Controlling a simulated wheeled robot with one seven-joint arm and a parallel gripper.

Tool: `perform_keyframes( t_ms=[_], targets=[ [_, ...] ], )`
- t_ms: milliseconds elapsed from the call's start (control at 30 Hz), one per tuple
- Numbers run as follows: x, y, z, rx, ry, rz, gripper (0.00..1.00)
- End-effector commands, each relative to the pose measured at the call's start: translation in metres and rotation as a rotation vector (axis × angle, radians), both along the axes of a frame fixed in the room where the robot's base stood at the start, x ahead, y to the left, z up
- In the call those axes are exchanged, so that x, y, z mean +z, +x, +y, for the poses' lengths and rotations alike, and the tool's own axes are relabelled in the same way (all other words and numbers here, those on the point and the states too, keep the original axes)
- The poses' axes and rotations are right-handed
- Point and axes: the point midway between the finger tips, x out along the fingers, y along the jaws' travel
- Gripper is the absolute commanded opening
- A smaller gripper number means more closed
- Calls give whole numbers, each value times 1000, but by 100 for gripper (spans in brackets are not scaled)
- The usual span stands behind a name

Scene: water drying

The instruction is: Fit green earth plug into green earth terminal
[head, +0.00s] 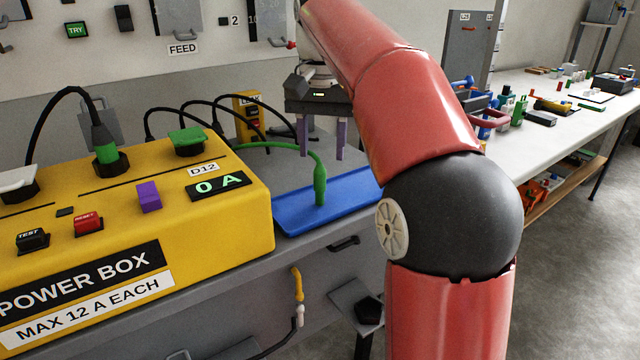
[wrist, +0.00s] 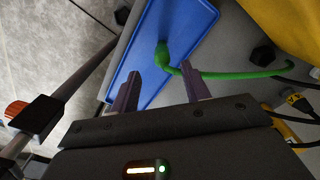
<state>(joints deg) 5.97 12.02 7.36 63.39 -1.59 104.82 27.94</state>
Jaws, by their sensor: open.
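The green earth plug (head: 320,184) stands upright on the blue tray (head: 345,208), with a green cable running left from its top. In the wrist view the plug (wrist: 162,54) shows just beyond the fingertips, roughly between them. My gripper (head: 322,156) is open, with two purple fingers pointing down; it also shows in the wrist view (wrist: 161,74). It is apart from the plug and holds nothing. A socket with a green lid (head: 187,141) is on top of the yellow power box, near the D12 label; I cannot tell for certain that it is the earth terminal.
The yellow power box (head: 140,245) stands left of the tray, its display reading 0 A. Another socket on it holds a green-banded plug (head: 105,150) with a black cable. Several black cables (head: 210,105) arch behind the box. A cluttered white bench (head: 560,110) is at right.

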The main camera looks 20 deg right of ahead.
Motion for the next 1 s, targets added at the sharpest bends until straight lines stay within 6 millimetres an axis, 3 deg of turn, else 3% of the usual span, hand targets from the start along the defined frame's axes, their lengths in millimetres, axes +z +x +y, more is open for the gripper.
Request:
perform_keyframes(
  t_ms=[500,800,1000],
  targets=[
    [-68,0,4,1,0,0,47],
    [-71,0,4,2,0,-3,47],
    [-71,0,4,2,0,-3,20]
  ],
)
